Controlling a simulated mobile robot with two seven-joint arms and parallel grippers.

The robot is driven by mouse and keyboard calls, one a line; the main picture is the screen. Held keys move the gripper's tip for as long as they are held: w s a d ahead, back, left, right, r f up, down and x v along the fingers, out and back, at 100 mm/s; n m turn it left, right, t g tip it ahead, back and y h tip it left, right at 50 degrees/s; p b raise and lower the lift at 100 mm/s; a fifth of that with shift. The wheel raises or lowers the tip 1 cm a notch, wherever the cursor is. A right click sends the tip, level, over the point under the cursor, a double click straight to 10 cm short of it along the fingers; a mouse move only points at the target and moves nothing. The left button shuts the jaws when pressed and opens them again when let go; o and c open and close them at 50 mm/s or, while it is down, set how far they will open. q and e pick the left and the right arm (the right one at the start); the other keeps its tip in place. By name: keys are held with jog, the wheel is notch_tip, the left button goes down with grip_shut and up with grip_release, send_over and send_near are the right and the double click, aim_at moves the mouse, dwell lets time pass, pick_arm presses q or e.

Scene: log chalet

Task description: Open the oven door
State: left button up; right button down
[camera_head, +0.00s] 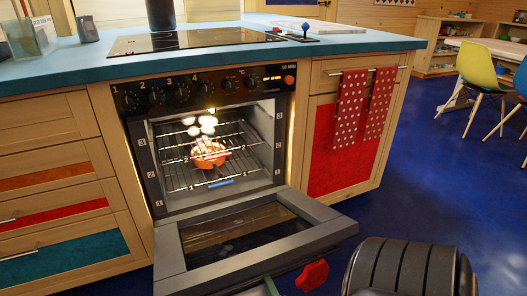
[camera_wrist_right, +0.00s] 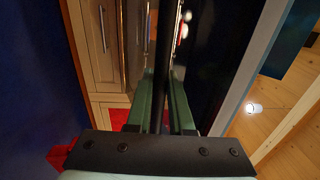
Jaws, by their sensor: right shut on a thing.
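The oven (camera_head: 203,140) is black and steel, built into the wooden counter. Its door (camera_head: 333,228) is swung down, close to level, and the lit inside with wire racks shows. My right gripper (camera_head: 270,287) is at the door's front edge, at the bottom of the head view and mostly cut off. In the right wrist view its green fingers (camera_wrist_right: 165,108) are closed around a dark bar, the door handle (camera_wrist_right: 174,65). My left gripper is not in view.
An orange-red dish (camera_head: 208,153) sits on an oven rack. A blue countertop (camera_head: 80,55) with a cooktop (camera_head: 190,40) is above. Dotted red towels (camera_head: 350,110) hang at the right cabinet. Blue floor (camera_head: 430,175) is open to the right, before several chairs (camera_head: 478,66).

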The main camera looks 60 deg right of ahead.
jog(key=shift+s+a+f, duration=0.1)
jog(key=shift+s+f, duration=0.1)
jog(key=shift+f, duration=0.25)
jog(key=shift+s+f, duration=0.2)
jog(key=shift+f, duration=0.25)
jog(key=c, duration=1)
grip_release()
jog(key=shift+o, duration=0.9)
jog(key=shift+w+r, duration=0.1)
jog(key=shift+a, duration=0.2)
